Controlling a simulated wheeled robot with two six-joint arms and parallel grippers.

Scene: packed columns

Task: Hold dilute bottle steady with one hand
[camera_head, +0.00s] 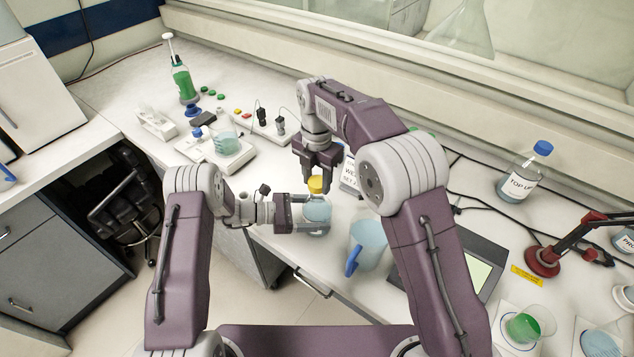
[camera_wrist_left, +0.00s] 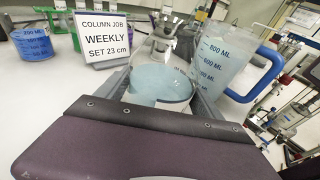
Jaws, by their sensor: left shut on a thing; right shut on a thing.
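My left gripper (camera_head: 314,215) comes from the left and is shut around the bottle's body. In the left wrist view the bottle (camera_wrist_left: 160,85) sits between the two fingers.
A jug with a blue handle (camera_head: 368,243) stands close to the bottle's right. A sign card (camera_wrist_left: 103,35) stands behind it. A beaker (camera_head: 226,142) sits on a white device at the back left. A TOP UP bottle (camera_head: 521,175) and red stand (camera_head: 543,260) are at right.

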